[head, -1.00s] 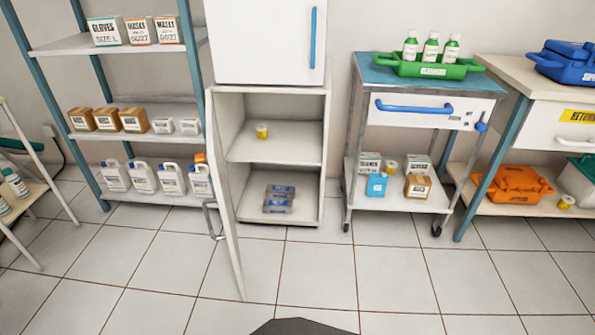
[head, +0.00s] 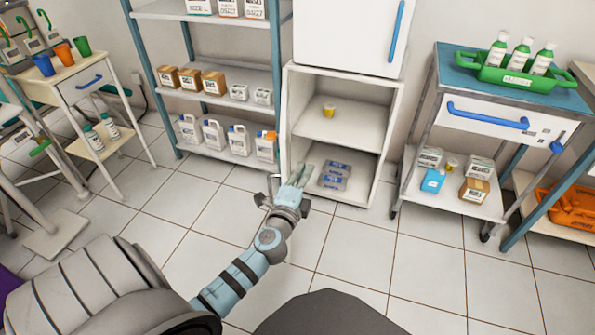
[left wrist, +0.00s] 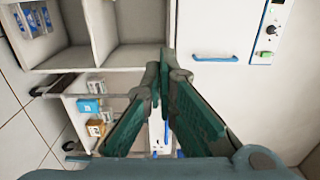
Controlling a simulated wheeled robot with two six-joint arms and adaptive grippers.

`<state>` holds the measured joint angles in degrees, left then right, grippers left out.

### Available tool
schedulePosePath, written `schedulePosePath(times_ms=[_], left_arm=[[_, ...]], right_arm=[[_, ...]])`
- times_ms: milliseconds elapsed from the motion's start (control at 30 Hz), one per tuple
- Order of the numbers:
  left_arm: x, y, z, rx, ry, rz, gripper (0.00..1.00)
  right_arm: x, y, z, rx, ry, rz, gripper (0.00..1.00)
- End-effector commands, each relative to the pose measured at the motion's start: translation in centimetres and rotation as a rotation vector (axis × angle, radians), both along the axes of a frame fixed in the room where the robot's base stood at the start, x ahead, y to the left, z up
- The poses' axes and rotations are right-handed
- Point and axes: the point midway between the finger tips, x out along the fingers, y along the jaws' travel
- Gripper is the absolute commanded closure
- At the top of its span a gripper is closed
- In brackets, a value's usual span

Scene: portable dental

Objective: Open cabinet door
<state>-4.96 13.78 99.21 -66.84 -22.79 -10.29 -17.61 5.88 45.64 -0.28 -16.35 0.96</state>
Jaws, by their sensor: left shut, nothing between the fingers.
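The white cabinet (head: 398,145) has its lower section open, with the shelf inside exposed. Its upper door (head: 350,35), with a blue vertical handle (head: 397,32), is shut; that handle also shows in the left wrist view (left wrist: 215,58). The lower door panel cannot be clearly made out now; the area by the cabinet's left edge is partly covered by my gripper. My left gripper (head: 299,173) is shut and empty, in front of the lower left of the opening. Its green fingers come together in the left wrist view (left wrist: 163,75). My right gripper is not in view.
Inside the cabinet are a yellow cup (head: 329,110) and blue packs (head: 334,176). A shelf rack (head: 220,65) with jugs stands to the left. A cart (head: 455,202) with a drawer stands to the right. The tiled floor (head: 400,270) in front is open.

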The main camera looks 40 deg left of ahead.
Motion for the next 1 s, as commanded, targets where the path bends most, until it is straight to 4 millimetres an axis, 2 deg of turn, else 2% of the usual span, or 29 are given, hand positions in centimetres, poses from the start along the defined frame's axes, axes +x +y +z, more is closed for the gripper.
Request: schedulePosePath(times_ms=[233,300,500,1000], left_arm=[[5.0,2.0,-0.1,0.0,-0.001,0.002,1.0],[3.7,3.1,-0.2,0.003,0.003,0.002,1.0],[2.3,4.7,-0.1,0.0,0.001,0.002,1.0],[2.0,5.2,-0.1,0.001,0.0,-0.011,1.0]], right_arm=[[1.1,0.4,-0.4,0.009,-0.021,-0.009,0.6],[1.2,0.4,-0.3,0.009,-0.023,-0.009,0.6],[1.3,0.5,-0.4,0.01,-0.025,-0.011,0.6],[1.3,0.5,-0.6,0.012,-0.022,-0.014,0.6]])
